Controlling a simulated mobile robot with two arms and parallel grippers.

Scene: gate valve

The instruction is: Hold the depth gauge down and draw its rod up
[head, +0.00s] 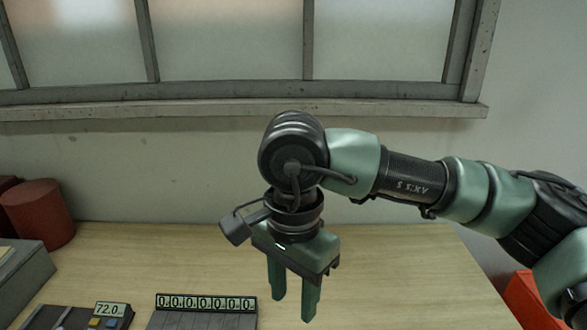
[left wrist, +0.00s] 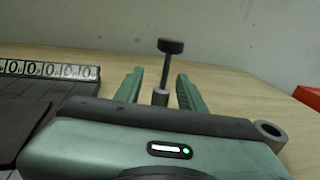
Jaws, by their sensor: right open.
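The depth gauge shows in the left wrist view as a dark round knob (left wrist: 171,46) on a thin upright rod (left wrist: 166,75) above a short grey sleeve (left wrist: 160,97). Its lower part is hidden behind my left gripper's body. My left gripper (left wrist: 158,80) has its two green fingers apart, one on each side of the sleeve, with a gap visible on both sides. In the head view, my right gripper (head: 294,308) points down over the table, open and empty. The gauge and my left gripper are not in the head view.
A digit counter (head: 206,303) and a device reading 72.0 (head: 110,309) lie at the table's (head: 400,280) front left. Red cylinders (head: 45,213) and a grey box (head: 22,268) stand at left. A red box (head: 530,298) is at right. A grey ring (left wrist: 270,130) shows near my left gripper.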

